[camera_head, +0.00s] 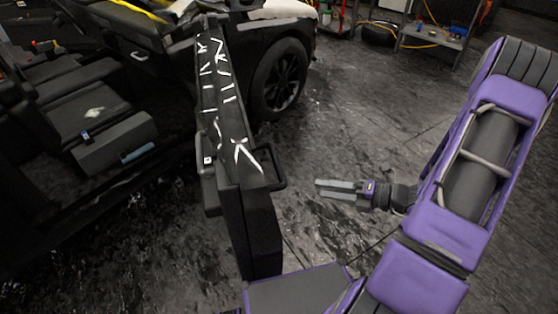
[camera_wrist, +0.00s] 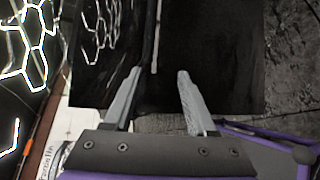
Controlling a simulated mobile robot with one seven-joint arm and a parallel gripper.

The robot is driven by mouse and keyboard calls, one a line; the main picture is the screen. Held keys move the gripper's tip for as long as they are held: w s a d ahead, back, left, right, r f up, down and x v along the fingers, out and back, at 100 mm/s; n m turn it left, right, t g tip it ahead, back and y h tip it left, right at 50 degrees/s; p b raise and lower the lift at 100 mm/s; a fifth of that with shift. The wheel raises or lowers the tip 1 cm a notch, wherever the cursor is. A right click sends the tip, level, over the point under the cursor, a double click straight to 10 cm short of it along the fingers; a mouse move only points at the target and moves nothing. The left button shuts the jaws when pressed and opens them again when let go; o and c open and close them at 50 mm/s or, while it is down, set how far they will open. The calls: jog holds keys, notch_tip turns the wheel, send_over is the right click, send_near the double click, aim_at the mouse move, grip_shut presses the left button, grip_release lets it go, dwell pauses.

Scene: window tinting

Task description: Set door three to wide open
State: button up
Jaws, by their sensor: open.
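A dark car door (camera_head: 228,130) stands swung out from the car in the head view, seen from above, with white light reflections along its top. I cannot tell from a label whether it is door three. A black loop-shaped part (camera_head: 273,168) juts from its right side near the free end. My gripper (camera_head: 320,189) is to the right of the door, apart from it, with its fingers pointing left at the door. In the wrist view my gripper (camera_wrist: 158,76) has its two fingers spread with nothing between them, and a dark panel (camera_wrist: 210,50) fills the space beyond.
The car's open interior with a seat (camera_head: 88,112) lies left of the door. A front wheel (camera_head: 279,80) stands behind it. A metal cart (camera_head: 436,36) with small items is at the back right. The dark floor (camera_head: 345,110) between door and cart is clear.

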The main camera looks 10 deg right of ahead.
aim_at(277, 164)
jog(key=w+a+t, duration=0.1)
jog(key=w+a, duration=0.2)
jog(key=w, duration=0.1)
jog(key=w+a+m, duration=0.1)
jog(key=w+a, duration=0.3)
jog(key=w+a+f+m+t, duration=0.1)
jog(key=w+a, duration=0.2)
jog(key=w, duration=0.2)
jog(key=shift+w+a+f+t+b, duration=0.1)
jog(key=shift+a+t+b, duration=0.2)
jog(key=shift+a+b, duration=0.05)
grip_shut()
jog(key=shift+d, duration=0.1)
dwell(1.1)
